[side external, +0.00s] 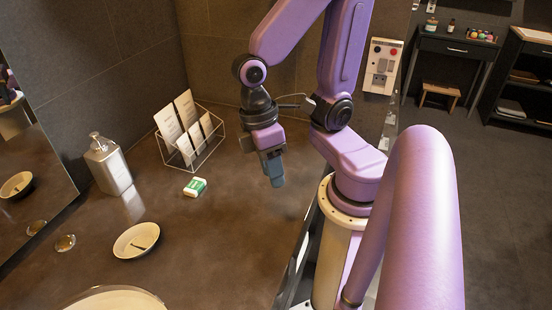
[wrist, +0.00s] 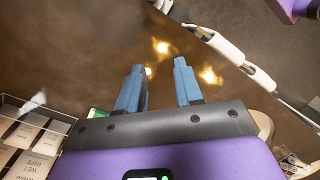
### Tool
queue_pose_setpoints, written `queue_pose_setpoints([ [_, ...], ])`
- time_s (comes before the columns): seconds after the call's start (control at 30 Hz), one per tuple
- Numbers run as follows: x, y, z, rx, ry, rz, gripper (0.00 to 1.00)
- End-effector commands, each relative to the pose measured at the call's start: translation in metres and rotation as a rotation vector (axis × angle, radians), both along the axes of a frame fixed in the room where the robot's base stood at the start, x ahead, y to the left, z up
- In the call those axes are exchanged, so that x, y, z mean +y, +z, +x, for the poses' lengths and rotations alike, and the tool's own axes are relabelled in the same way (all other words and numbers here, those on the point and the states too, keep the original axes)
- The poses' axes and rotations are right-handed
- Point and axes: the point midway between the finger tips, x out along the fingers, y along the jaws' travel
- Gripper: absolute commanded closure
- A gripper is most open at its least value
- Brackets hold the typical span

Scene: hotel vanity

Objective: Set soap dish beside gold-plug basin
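A pale basin rim (side external: 118,292) shows at the bottom edge, just below the dish; most of the basin is cut off and no plug is visible. My gripper (side external: 276,181) hangs above the counter, well to the right of the dish and apart from it. In the wrist view its two blue fingers (wrist: 157,76) are spread with nothing between them. The dish cannot be made out in the wrist view.
A green-and-white small box (side external: 195,187) lies between gripper and dish. A wire rack with cards (side external: 188,137) and a metal pump bottle (side external: 108,165) stand behind. A small gold round item (side external: 65,243) lies left of the dish. The counter right of the dish is clear.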

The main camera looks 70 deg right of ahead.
Motion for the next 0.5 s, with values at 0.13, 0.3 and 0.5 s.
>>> queue_pose_setpoints([
  [0.13, -0.005, 0.010, -0.004, -0.125, 0.203, 0.023, 0.65],
  [0.3, -0.006, 0.017, -0.006, -0.205, 0.326, 0.037, 0.65],
  [0.5, -0.006, 0.019, -0.006, -0.223, 0.355, 0.040, 0.65],
])
